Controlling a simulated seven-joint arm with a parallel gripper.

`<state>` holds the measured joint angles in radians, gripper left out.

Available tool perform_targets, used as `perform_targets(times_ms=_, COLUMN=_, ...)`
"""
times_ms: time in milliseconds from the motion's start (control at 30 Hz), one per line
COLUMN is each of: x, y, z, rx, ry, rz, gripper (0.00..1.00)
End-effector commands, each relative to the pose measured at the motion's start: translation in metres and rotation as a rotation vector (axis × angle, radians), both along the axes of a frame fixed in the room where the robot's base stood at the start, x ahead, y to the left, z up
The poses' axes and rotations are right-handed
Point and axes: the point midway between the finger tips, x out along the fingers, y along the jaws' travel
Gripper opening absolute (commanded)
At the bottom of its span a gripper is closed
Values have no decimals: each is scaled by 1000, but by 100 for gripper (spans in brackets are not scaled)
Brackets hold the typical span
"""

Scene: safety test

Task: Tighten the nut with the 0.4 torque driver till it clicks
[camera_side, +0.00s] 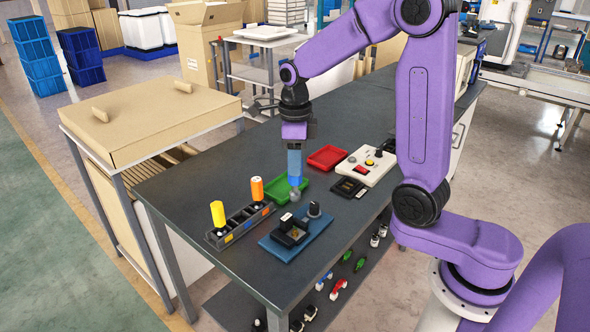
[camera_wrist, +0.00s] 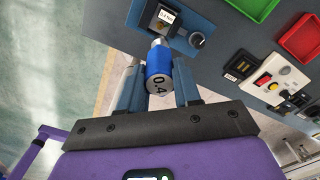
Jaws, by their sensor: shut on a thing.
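My gripper (camera_side: 295,170) points down over the dark bench and is shut on the 0.4 torque driver (camera_side: 295,181), a blue cylinder. In the wrist view, the driver (camera_wrist: 159,80) sits between the two fingers, its end marked "0.4" facing the camera and its metal tip pointing away. The tip is beside the green tray and behind the blue plate in the side view, apart from the fixture. A blue plate (camera_side: 277,250) carries a black fixture (camera_side: 290,235) with a small labelled face and a dark knob (camera_side: 314,209).
A rack (camera_side: 240,227) holds a yellow driver (camera_side: 218,213) and an orange driver (camera_side: 257,188).

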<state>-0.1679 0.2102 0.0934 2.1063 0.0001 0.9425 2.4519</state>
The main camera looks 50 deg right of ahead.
Motion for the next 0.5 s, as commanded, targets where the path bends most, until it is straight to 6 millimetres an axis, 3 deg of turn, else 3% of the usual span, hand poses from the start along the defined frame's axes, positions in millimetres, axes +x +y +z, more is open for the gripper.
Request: perform_targets(times_ms=500, x=0, y=0, z=0, rx=0, ry=-1, rz=815, gripper=0)
